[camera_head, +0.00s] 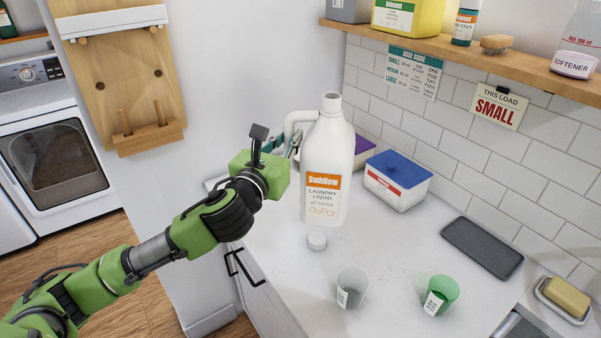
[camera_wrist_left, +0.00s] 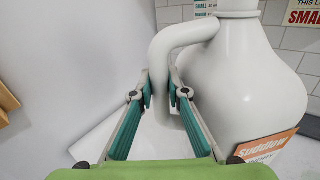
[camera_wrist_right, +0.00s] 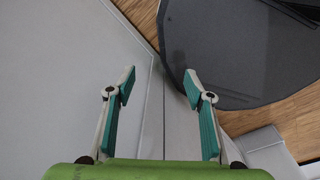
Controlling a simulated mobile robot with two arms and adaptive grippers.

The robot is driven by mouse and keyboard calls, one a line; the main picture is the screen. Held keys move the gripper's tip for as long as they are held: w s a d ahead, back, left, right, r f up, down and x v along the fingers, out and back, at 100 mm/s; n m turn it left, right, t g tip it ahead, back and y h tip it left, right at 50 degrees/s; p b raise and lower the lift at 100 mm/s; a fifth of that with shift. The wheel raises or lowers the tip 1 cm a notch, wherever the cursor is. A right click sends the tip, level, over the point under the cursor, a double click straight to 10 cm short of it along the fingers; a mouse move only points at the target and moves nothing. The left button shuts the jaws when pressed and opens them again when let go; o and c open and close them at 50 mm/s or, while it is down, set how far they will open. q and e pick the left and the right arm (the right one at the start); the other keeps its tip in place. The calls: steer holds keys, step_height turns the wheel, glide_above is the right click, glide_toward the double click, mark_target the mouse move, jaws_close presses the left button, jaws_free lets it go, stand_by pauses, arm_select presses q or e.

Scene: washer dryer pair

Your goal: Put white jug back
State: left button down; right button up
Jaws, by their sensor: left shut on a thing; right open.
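The white jug (camera_head: 329,160) with an orange "Suddlow" laundry liquid label stands upright on or just above the counter, near the wall; I cannot tell if it touches.
A grey cup (camera_head: 352,289) and a green cup (camera_head: 441,294) stand at the counter's front. A blue-lidded tub (camera_head: 398,180), dark tray (camera_head: 482,248) and soap dish (camera_head: 563,300) line the wall. The wooden shelf (camera_head: 460,50) above holds several containers.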

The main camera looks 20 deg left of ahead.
arm_select(q)
steer(key=w+a+f+p, duration=0.1)
steer(key=w+a+f, duration=0.3)
steer(key=w+f, duration=0.6)
steer(key=shift+f, duration=0.75)
steer(key=shift+f, duration=0.15)
steer(key=c, duration=2)
jaws_free()
steer(key=shift+o, duration=0.2)
